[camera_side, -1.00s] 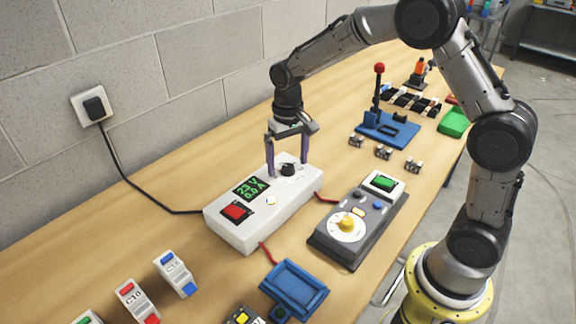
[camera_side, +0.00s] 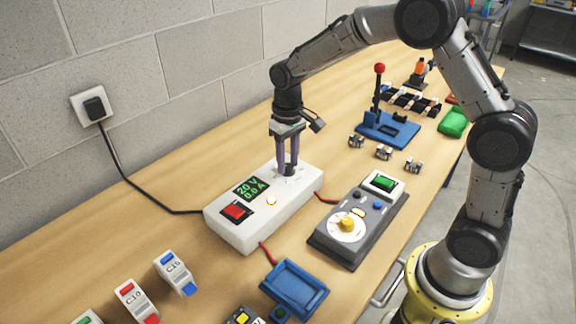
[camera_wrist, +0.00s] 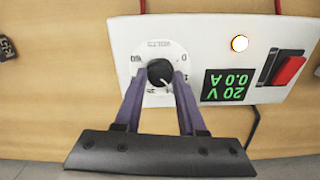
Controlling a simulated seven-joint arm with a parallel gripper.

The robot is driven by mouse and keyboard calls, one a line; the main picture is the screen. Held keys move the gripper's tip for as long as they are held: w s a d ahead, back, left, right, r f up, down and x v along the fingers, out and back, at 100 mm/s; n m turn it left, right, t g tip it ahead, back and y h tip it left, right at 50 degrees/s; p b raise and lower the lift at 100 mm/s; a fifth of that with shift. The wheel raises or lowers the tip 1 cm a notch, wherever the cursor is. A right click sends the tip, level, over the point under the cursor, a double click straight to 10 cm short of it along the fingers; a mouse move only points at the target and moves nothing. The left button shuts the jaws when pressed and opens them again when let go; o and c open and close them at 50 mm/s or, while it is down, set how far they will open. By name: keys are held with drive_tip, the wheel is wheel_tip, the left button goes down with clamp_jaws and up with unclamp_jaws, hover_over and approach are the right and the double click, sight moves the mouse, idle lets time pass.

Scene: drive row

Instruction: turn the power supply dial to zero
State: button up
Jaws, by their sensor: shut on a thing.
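The white power supply (camera_side: 247,222) lies on the bench. It has a green-on-black display (camera_side: 251,188) reading 20 V and 0.0 A, a red switch (camera_side: 236,212) and a small lit lamp (camera_side: 271,201). Its black dial (camera_wrist: 160,72) sits on a round printed scale in the wrist view, with the display upside down there. My gripper (camera_side: 288,171) is over the dial, its purple fingers shut on it from both sides. The dial's white pointer line shows in the wrist view, towards the lower right. In the side view the fingers mostly hide the dial.
A grey control box (camera_side: 358,230) with a yellow knob stands to the right, joined to the supply by red leads. A blue lever base (camera_side: 388,130) stands behind. A blue tray (camera_side: 294,290) and breakers (camera_side: 176,272) lie in front. A black cord runs to the wall socket (camera_side: 93,106).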

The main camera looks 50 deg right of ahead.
sight(288, 166)
drive_tip(key=n, duration=1.4)
drive_tip(key=shift+n, duration=0.4)
drive_tip(key=o, duration=0.6)
drive_tip(key=shift+n, duration=0.3)
drive_tip(key=o, duration=0.9)
drive_tip(key=shift+r, duration=0.1)
drive_tip(key=shift+r, duration=3.45)
